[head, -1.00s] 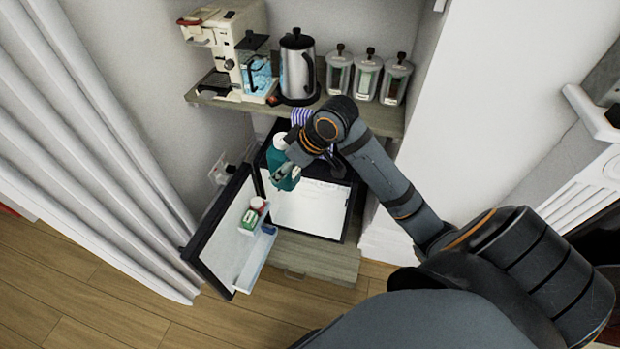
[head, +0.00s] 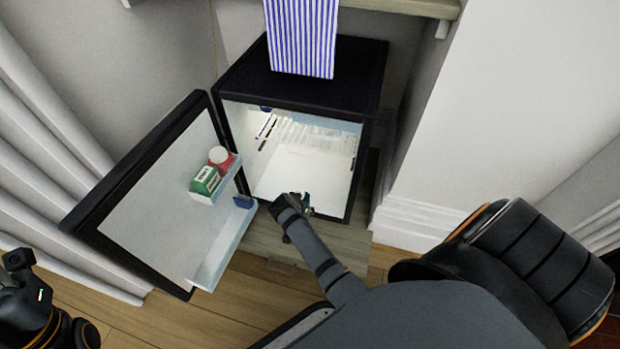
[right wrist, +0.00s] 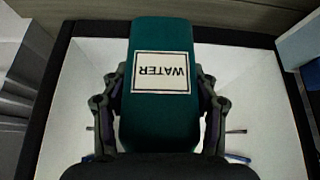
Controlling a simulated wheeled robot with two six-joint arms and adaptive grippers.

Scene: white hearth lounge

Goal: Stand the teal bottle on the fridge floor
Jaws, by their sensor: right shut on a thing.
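The open mini fridge (head: 380,85) stands below the shelf, its white lit interior floor (head: 290,176) visible. My right gripper (head: 301,203) is at the front of the fridge opening, low down. It is shut on the teal bottle (head: 307,198), mostly hidden by my arm in the head view. In the right wrist view the teal bottle (right wrist: 160,115) sits between the fingers of the right gripper (right wrist: 160,110), its white WATER label upside down in the picture. The bottle's tilt and whether it touches the floor cannot be told. Part of my left arm shows at lower left; its jaws are unseen.
The fridge door (head: 150,200) is swung open to the left. Its door bins hold a green-and-white box (head: 205,180) and a red bottle with a white cap (head: 221,157). A blue-striped box (head: 302,38) stands on the fridge. The interior floor looks clear.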

